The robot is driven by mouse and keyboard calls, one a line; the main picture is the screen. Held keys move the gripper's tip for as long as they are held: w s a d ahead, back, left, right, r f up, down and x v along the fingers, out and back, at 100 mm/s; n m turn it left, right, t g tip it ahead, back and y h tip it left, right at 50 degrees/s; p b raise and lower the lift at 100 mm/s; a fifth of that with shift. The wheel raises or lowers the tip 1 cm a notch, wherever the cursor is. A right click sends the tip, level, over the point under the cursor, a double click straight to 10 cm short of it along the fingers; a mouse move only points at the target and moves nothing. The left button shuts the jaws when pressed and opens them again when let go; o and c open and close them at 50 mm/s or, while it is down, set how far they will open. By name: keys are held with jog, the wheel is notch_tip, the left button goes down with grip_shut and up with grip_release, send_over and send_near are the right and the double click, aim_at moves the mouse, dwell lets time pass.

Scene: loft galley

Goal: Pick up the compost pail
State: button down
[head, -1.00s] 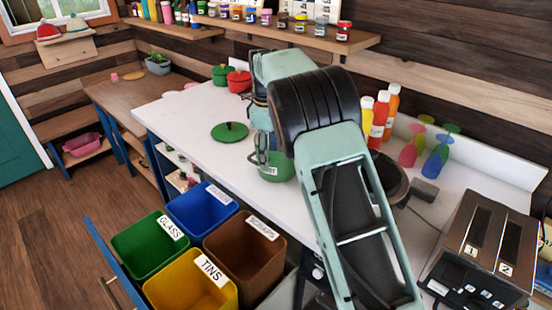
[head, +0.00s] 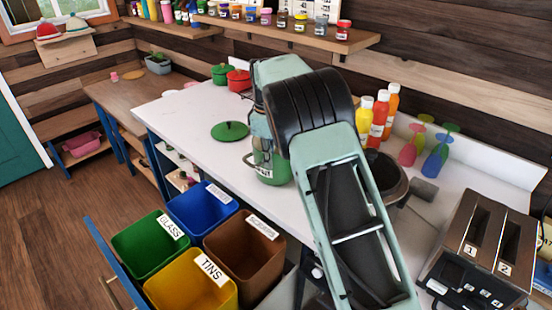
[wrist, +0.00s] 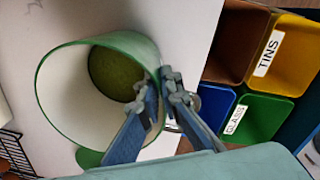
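The compost pail (head: 275,170) is green with a white label and a thin bail handle. It is upright at the counter, partly hidden by my arm; I cannot tell whether its base touches the counter. In the wrist view the open pail (wrist: 75,100) shows a green rim, white inner wall and olive-green bottom. My gripper (wrist: 162,80) is at the rim's right side, one finger inside and one outside, closed on the wall. In the head view the fingertips are hidden behind my arm. A round green lid (head: 230,131) lies on the counter left of the pail.
Glass (head: 150,245), tins (head: 190,285), blue (head: 201,211) and brown (head: 245,260) bins stand in an open drawer in front. Red and green pots (head: 238,80) stand behind. Sauce bottles (head: 379,115), coloured glasses (head: 410,150) and a toaster (head: 478,255) are at right.

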jog(key=shift+a, duration=0.1)
dwell(0.6)
jog(key=shift+r, duration=0.5)
notch_tip(320, 180, up, 2)
jog(key=shift+s+r, duration=0.1)
jog(key=shift+r, duration=0.15)
jog(key=s+a+r+b, duration=0.3)
jog(key=s+r, duration=0.6)
jog(key=s, duration=0.4)
jog(key=shift+s+r, duration=0.25)
